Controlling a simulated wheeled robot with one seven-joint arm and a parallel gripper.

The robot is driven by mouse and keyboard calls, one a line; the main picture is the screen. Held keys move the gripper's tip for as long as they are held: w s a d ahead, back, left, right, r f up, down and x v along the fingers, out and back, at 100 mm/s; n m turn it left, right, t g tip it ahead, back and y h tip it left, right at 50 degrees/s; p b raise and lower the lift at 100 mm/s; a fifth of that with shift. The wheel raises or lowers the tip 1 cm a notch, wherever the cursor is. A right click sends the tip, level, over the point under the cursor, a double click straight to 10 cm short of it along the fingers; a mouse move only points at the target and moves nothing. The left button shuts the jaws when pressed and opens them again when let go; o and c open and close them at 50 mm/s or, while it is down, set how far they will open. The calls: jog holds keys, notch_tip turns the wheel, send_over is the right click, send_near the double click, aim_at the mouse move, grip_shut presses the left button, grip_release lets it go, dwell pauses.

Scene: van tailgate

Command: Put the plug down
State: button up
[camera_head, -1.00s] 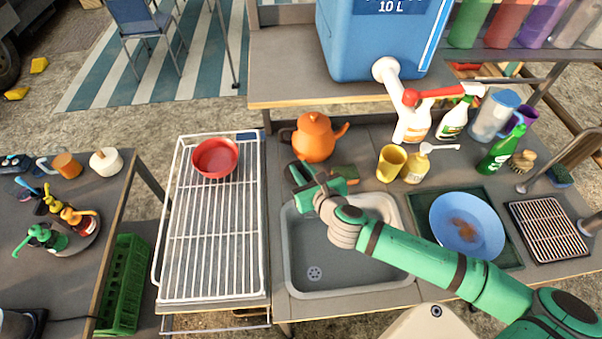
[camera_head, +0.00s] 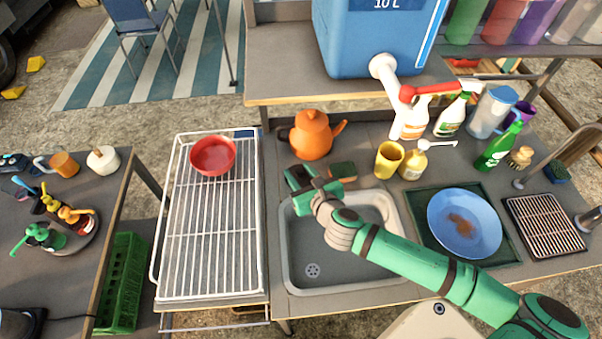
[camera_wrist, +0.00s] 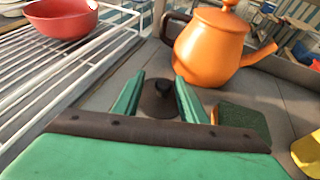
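The plug (camera_wrist: 158,100) is a dark brown disc with a black knob. In the wrist view it lies flat, apparently on the grey counter, between the two green fingers of my gripper (camera_wrist: 160,82). The fingers are spread, with a gap on each side of the knob, so my gripper is open around the plug. In the head view my gripper (camera_head: 303,180) is over the counter at the back left edge of the sink (camera_head: 312,283). I cannot make out the plug there; the gripper hides it.
An orange teapot (camera_head: 312,138) stands just behind my gripper, and a sponge (camera_head: 343,171) lies to its right. A white rack (camera_head: 208,240) with a red bowl (camera_head: 213,156) is on the left. A yellow cup (camera_head: 388,160) stands farther right. The sink is empty.

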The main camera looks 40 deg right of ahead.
jog(key=v, duration=1.2)
jog(key=shift+s, duration=0.2)
